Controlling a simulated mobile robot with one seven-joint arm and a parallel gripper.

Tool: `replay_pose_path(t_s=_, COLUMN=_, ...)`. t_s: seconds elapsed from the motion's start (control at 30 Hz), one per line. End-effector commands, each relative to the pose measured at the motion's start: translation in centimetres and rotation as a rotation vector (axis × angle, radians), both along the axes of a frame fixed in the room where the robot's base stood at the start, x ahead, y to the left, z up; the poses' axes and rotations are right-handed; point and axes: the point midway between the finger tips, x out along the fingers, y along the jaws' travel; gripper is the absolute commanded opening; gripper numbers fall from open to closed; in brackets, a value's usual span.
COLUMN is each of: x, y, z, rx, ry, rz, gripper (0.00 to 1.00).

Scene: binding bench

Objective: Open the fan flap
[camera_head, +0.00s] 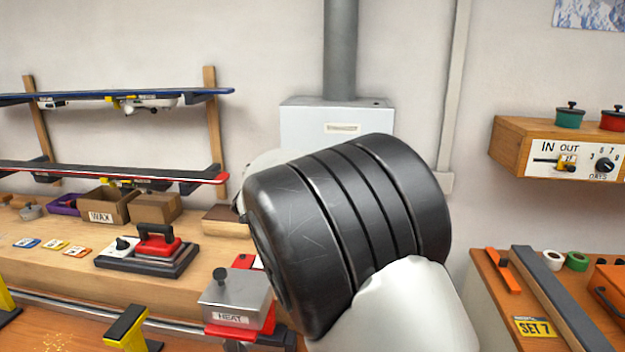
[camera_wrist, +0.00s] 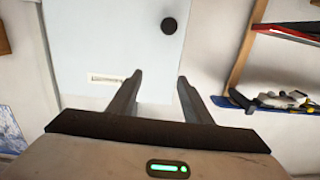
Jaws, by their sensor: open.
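The fan housing is a pale grey box (camera_head: 300,125) on the back wall with a grey duct (camera_head: 340,45) rising from it. My arm hides its lower part in the head view. The wrist view, turned upside down, shows its pale front, likely the flap (camera_wrist: 105,40), flat and looking closed. It has a round black knob (camera_wrist: 169,25) and a small label (camera_wrist: 107,79) too blurred to read. My gripper (camera_wrist: 160,76) is open and empty, fingers pointing at this front. The knob lies beyond the fingertips, apart from them. The gripper is hidden in the head view.
A rack holds a blue board (camera_head: 70,97) and a red-edged board (camera_head: 90,171) at left. Below are a WAX box (camera_head: 101,215), a red-handled iron (camera_head: 158,240) and a HEAT box (camera_head: 235,298). A wooden dial box (camera_head: 520,150) is at right, above an orange bench (camera_head: 500,300).

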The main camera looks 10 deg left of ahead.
Motion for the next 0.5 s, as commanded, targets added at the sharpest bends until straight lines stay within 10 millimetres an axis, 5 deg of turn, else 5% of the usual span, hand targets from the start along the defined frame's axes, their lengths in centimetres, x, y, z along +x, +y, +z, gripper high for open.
replay_pose_path(t_s=0.27, x=-0.2, y=1.1, z=-2.2, rx=-0.015, ry=-0.029, rz=-0.021, gripper=0.45)
replay_pose_path(t_s=0.5, x=-0.2, y=1.1, z=-7.2, rx=-0.018, ry=-0.027, rz=-0.020, gripper=0.45)
